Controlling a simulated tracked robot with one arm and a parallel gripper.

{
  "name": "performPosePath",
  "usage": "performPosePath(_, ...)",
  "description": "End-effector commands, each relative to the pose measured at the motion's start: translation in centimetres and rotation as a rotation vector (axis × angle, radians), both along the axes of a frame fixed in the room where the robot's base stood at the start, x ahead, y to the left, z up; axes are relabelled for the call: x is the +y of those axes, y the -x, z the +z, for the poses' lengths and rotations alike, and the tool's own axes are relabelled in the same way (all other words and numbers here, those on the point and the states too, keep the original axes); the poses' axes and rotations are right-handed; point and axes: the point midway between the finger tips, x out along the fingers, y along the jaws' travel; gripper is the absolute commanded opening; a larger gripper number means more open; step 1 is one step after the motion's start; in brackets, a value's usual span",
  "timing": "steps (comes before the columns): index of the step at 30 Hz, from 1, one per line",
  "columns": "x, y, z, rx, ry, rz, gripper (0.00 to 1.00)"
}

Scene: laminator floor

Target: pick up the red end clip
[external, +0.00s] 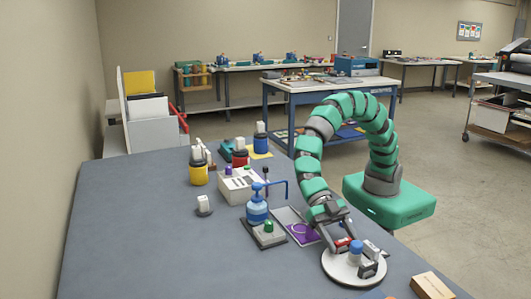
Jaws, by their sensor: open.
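A small red piece (342,243), which looks like the red end clip, is on the back-left part of a round white tray (339,274) near the front of the grey table. My gripper (341,236) points down right over it, its jaws open and close around it. I cannot tell whether either finger touches the clip. My fingers partly hide it.
A blue-capped white container (355,249) and dark clips (369,268) stand close beside on the tray. The table's left front is clear.

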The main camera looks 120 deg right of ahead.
Motion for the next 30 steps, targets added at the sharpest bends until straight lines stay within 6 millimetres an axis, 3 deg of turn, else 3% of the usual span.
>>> performPosePath(12,0.90,0.01,-0.46,0.001,-0.001,0.000,0.58)
performPosePath(13,0.91,0.01,-0.45,0.001,-0.001,0.000,0.55)
performPosePath(16,0.90,0.01,-0.44,0.000,-0.001,0.000,0.28)
performPosePath(17,0.91,0.01,-0.45,0.000,-0.001,0.000,0.25)
performPosePath(30,0.88,-0.01,-0.02,-0.001,0.000,0.000,0.25)
